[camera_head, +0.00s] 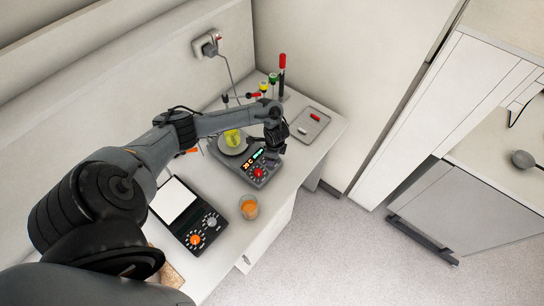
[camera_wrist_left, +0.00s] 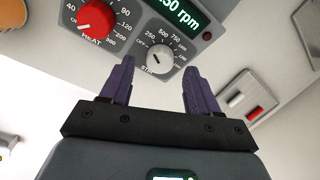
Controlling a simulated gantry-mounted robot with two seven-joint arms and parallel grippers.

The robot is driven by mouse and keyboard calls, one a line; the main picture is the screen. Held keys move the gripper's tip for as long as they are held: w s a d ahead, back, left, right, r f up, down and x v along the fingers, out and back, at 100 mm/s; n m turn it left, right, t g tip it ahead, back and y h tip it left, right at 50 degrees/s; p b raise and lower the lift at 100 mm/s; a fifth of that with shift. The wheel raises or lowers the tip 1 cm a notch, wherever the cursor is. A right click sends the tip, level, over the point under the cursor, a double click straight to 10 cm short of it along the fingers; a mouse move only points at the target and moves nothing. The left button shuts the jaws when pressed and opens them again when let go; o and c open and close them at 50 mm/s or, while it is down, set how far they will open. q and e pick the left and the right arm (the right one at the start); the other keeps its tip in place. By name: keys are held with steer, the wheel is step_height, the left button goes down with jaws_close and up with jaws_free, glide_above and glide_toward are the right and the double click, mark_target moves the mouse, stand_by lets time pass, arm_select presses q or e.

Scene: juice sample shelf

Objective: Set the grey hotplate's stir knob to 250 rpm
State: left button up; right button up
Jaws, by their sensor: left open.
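The grey hotplate (camera_head: 256,174) stands on the bench with a beaker of yellow-green liquid (camera_head: 232,138) on its round plate. In the wrist view its white stir knob (camera_wrist_left: 160,61) sits on the dial marked OFF, 250, 500 and 750. I cannot clearly read where the knob points. The green display (camera_wrist_left: 180,14) is cut off and ends in "50 rpm". The red heat knob (camera_wrist_left: 96,18) is to the left; it also shows in the head view (camera_head: 259,173). My left gripper (camera_wrist_left: 158,68) is open, its purple fingers on either side of the stir knob in the picture; contact is unclear.
A dark hotplate with a white top (camera_head: 175,202) and two knobs stands nearer on the bench. A glass of orange juice (camera_head: 249,208) is near the front edge. A tray (camera_head: 309,127) with small red and white bars lies beyond. Colored-top items (camera_head: 274,80) stand at the back.

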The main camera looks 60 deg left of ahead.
arm_select(q)
step_height(320, 180, up, 8)
steer(key=d+p, duration=0.1)
steer(key=p, duration=0.1)
steer(key=shift+d+r, duration=0.25)
